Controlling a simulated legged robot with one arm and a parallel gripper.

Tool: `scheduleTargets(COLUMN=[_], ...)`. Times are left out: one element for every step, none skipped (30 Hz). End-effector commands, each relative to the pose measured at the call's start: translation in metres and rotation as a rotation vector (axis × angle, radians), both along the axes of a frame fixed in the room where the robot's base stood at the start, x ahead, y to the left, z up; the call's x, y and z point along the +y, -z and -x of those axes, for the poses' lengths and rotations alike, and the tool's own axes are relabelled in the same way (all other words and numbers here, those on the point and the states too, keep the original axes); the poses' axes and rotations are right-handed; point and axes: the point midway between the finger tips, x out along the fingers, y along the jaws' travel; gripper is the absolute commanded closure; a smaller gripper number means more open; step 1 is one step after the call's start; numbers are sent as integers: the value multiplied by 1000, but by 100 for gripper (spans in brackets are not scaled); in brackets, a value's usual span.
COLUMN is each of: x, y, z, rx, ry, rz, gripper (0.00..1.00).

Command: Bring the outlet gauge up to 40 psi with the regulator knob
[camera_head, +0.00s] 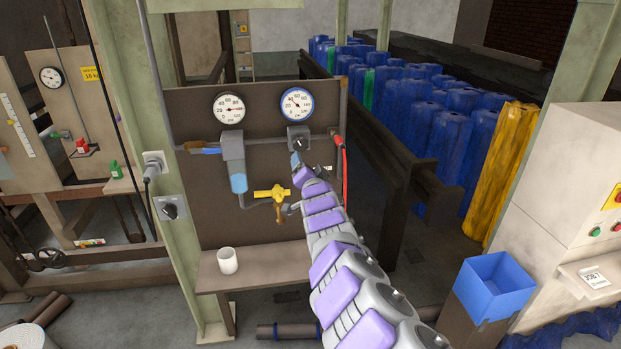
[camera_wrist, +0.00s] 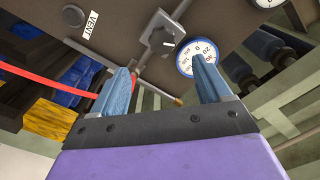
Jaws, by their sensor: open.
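The blue-rimmed gauge (camera_head: 297,104) is on the brown panel, directly above the grey regulator with its knob (camera_head: 299,138). Its needle appears to point to the upper left; the exact reading is too small to tell. In the wrist view the gauge (camera_wrist: 197,56) is partly behind the right finger, and the knob (camera_wrist: 168,44) shows between and beyond the fingertips. My gripper (camera_head: 296,158) is just below the regulator in the head view. In the wrist view my gripper (camera_wrist: 160,66) is open, with nothing between its blue fingers, apart from the knob.
A red hose (camera_head: 344,175) hangs at right. A white mug (camera_head: 228,261) stands on the shelf. A VENT label (camera_wrist: 88,25) shows in the wrist view.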

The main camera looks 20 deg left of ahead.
Motion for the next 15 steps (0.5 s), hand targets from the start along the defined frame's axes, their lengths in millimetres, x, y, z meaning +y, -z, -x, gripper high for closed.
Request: scheduleTargets(x=[0, -1, -3, -4, -5, -6, -6, -8, -10, -12, -13, -14, -15, -17, -18], y=[0, 0, 1, 2, 2, 1, 1, 1, 0, 0, -1, -1, 0, 0, 0], z=[4, 5, 6, 8, 9, 12, 14, 16, 18, 21, 23, 26, 27, 29, 31], rx=[-4, -6, -5, -5, -6, -6, -7, -7, -5, -5, -3, 0, 2, 3, 2], ry=[0, 1, 3, 3, 3, 1, -1, -1, 1, -1, -1, -1, -1, 2, 0], rz=[4, 6, 6, 6, 7, 4, 4, 4, 5, 4, 3, 2, 4, 4, 1], gripper=[23, 23, 23, 23, 23, 23, 23, 23, 23, 23, 23, 23, 23, 23, 23])
